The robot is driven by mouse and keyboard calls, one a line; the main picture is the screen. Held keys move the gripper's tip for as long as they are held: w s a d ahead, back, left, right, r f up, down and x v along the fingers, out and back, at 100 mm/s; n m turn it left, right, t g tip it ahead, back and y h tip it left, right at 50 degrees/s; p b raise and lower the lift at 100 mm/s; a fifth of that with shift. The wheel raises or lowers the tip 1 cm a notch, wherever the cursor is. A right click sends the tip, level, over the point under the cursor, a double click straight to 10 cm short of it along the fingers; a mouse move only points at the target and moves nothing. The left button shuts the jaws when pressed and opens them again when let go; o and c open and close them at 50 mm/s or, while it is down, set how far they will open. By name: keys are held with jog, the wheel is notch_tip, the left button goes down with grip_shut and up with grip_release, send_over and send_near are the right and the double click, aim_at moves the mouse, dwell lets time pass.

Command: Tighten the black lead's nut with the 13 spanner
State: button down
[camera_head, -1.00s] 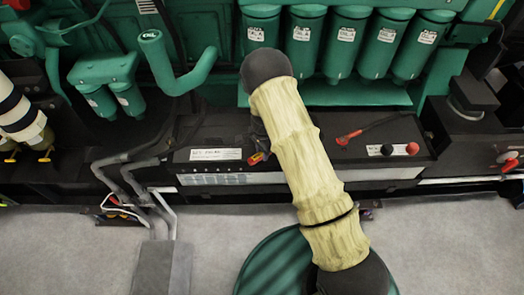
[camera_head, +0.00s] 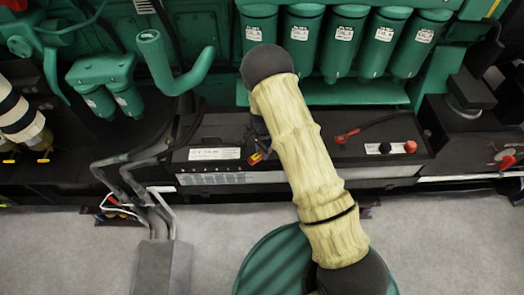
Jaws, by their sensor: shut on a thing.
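My gripper (camera_head: 257,135) shows only as a small dark part at the left edge of my pale-sleeved arm, over the battery; the arm hides most of it. A small red and yellow piece (camera_head: 257,158) shows just below it, too small to make out. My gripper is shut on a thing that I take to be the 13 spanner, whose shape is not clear. The black battery (camera_head: 205,137) lies under the gripper. The black lead's nut is not visible; the arm covers the middle of the battery.
A red clamp (camera_head: 346,137) with a dark cable sits on the battery's right part, near black and red caps (camera_head: 410,146). Green filters (camera_head: 347,40) stand behind. Grey conduits (camera_head: 130,180) rise at left.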

jog(key=shift+r+p, duration=0.35)
jog(key=shift+r, duration=0.25)
jog(key=shift+s+d+n, duration=1.25)
jog(key=shift+s+n, duration=0.1)
jog(key=shift+n, duration=0.15)
jog(key=shift+s+d+n+b, duration=0.15)
jog(key=shift+s+d+n, duration=0.3)
jog(key=shift+d+n, duration=0.35)
jog(key=shift+s+d+n+b, duration=0.15)
jog(key=shift+s+d+n, duration=0.3)
jog(key=shift+d+n, duration=0.35)
jog(key=shift+s+d+n, duration=0.25)
jog(key=shift+d+n, duration=0.5)
jog(key=shift+d, duration=0.15)
jog(key=shift+s+d+n, duration=0.25)
jog(key=shift+d+n, duration=0.5)
jog(key=shift+d, duration=0.1)
